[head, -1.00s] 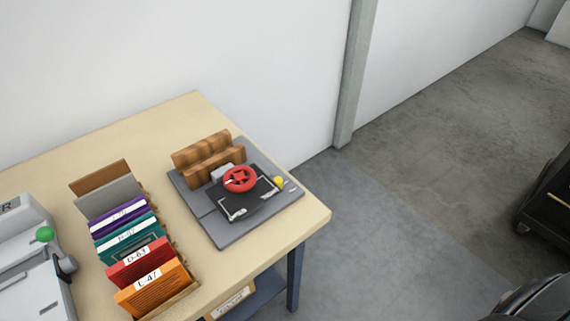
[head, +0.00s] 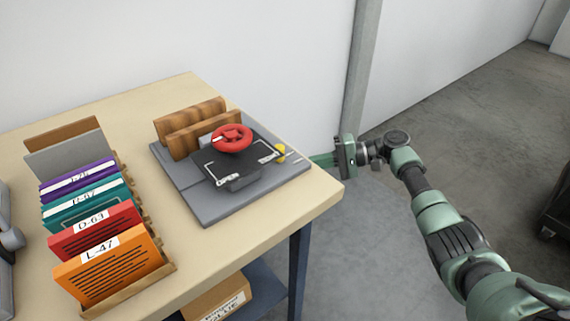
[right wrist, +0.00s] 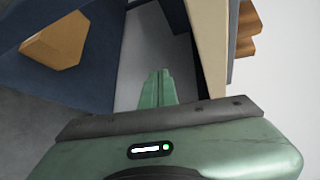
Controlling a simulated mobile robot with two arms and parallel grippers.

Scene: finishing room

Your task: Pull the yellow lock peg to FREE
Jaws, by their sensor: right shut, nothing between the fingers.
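The yellow lock peg (head: 281,151) is a small yellow knob on the right side of the grey base plate (head: 205,207), beside the black block (head: 236,166) with the red handwheel (head: 232,138). My right gripper (head: 318,160) comes in from the right, level with the table's right corner. Its fingers point left toward the peg, with a gap between them. In the right wrist view the green fingers (right wrist: 157,88) are together with nothing between them; the peg does not show there.
A wooden slotted block (head: 190,125) stands at the back of the plate. A rack of coloured folders (head: 105,262) stands on the table (head: 190,268) at left. A cardboard box (head: 220,297) sits on the shelf below. A wall post (head: 365,75) rises behind my right gripper.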

